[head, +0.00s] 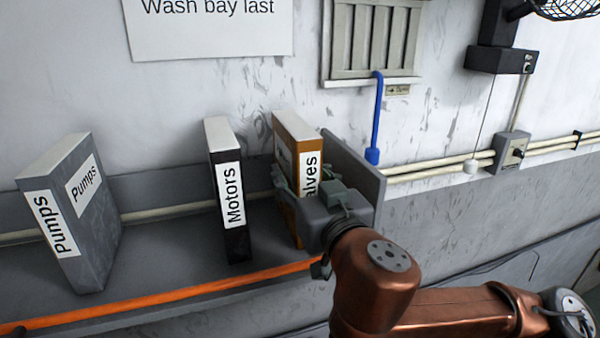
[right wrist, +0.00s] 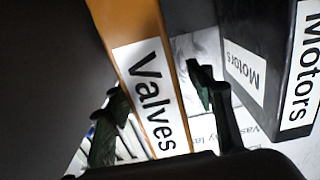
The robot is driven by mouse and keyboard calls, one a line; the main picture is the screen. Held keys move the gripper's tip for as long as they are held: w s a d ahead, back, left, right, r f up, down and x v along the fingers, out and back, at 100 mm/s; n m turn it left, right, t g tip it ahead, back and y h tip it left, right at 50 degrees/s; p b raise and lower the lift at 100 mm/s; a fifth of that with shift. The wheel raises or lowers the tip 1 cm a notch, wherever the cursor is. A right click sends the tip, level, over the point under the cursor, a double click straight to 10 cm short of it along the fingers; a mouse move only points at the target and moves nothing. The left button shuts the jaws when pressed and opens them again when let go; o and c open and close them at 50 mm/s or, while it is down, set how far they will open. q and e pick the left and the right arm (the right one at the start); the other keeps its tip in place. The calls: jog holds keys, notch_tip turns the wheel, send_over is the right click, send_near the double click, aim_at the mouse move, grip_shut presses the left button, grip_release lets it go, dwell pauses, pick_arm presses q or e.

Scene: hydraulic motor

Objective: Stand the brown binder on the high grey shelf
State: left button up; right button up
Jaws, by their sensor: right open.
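The brown binder (head: 294,126), with a white spine label reading "Valves", stands upright on the high grey shelf (head: 175,245), between the black Motors binder and the shelf's right end panel. My right gripper (head: 305,198) is in front of its spine and hides its lower part. In the right wrist view my right gripper (right wrist: 162,112) is open, with one finger on each side of the brown binder's spine (right wrist: 135,45). Whether the fingers touch it I cannot tell. My left gripper is not in view.
A black Motors binder (head: 222,165) stands just left, with a gap. A grey Pumps binder (head: 90,235) stands farther left. An orange strip (head: 180,293) runs along the shelf's front edge. The grey end panel (head: 360,170) is close on the right.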

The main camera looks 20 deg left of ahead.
jog(key=b+v, duration=0.5)
jog(key=v, duration=0.7)
